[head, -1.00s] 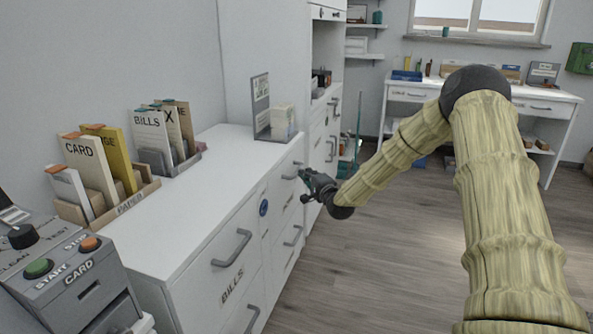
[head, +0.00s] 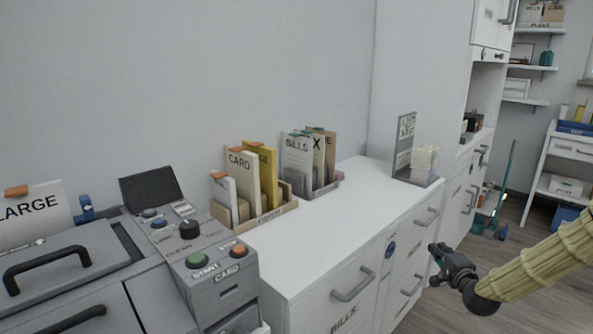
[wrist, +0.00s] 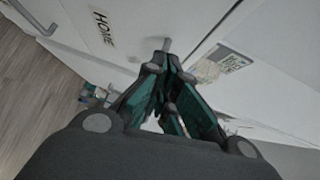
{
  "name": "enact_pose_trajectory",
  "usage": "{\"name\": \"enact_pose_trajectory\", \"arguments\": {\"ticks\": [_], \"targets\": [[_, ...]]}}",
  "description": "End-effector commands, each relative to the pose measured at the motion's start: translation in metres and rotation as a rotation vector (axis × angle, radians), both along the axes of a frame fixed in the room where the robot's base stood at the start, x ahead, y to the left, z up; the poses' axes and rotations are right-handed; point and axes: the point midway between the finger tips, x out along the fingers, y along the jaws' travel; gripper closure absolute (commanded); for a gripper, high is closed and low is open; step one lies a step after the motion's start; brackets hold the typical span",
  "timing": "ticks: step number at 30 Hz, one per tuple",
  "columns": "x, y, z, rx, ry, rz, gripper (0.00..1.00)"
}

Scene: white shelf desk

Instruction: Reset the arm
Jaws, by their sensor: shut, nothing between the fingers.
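My gripper (head: 447,265) is at the right of the head view, in front of the white drawer cabinet (head: 325,215). It is shut and empty, with its arm (head: 540,265) reaching in from the right edge. In the wrist view my gripper (wrist: 168,75) has its green-black fingers together. They point toward a white front with a "HOME" label (wrist: 103,27) and a grey handle (wrist: 166,45). I cannot tell whether the fingertips touch that handle.
A grey machine with buttons (head: 215,280) stands at the lower left. Card and bills holders (head: 265,216) and a grey stand with stacked paper (head: 424,160) are on the cabinet top. Drawer handles (head: 354,285) stick out near my gripper. A white desk (head: 565,150) stands far right.

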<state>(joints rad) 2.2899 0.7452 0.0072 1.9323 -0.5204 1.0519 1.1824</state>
Motion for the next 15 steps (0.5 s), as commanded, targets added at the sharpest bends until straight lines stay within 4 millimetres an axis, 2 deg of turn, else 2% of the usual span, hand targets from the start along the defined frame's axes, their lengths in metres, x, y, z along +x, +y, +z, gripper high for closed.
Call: {"name": "enact_pose_trajectory", "arguments": {"ticks": [1,3,8,11,15], "targets": [[-0.007,0.018,-0.021,-0.036,0.052,0.024,1.0],[-0.02,0.042,-0.051,-0.098,0.131,0.056,1.0],[-0.059,0.093,-0.118,-0.244,0.307,0.148,1.0],[-0.09,0.122,-0.158,-0.334,0.412,0.215,1.0],[-0.142,0.159,-0.209,-0.457,0.556,0.323,1.0]]}}
